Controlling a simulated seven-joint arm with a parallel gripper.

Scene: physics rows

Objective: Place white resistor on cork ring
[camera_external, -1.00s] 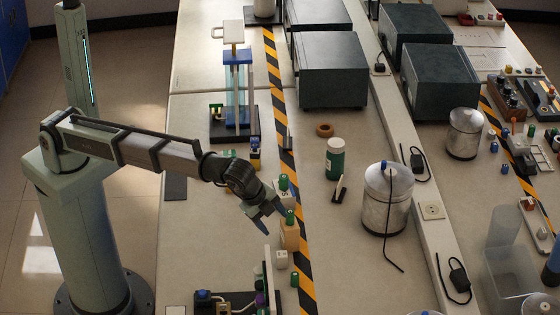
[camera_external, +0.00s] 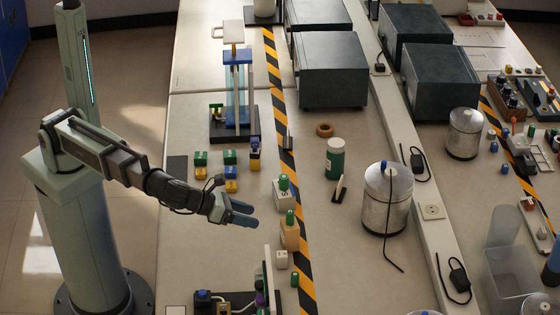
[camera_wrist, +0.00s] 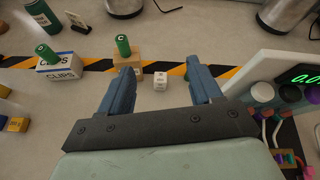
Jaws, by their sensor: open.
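A small white block (camera_external: 281,258), which looks like the white resistor, stands on the bench near the striped tape. In the wrist view the white block (camera_wrist: 160,81) appears between my fingers in the picture, with dark marks on its face. The brown cork ring (camera_external: 325,130) lies flat and empty on the bench, right of the tape and farther back. My gripper (camera_external: 251,215) is open and empty, with blue fingers (camera_wrist: 161,70), left of the tape. It is apart from the white block, which is farther right and nearer the camera.
A wooden block with a green top (camera_external: 289,231) and a CLIPS box with a green top (camera_external: 283,192) stand near my gripper. A meter panel (camera_wrist: 285,85) stands close on the right. A green bottle (camera_external: 335,158) and metal canister (camera_external: 386,198) stand right of the tape.

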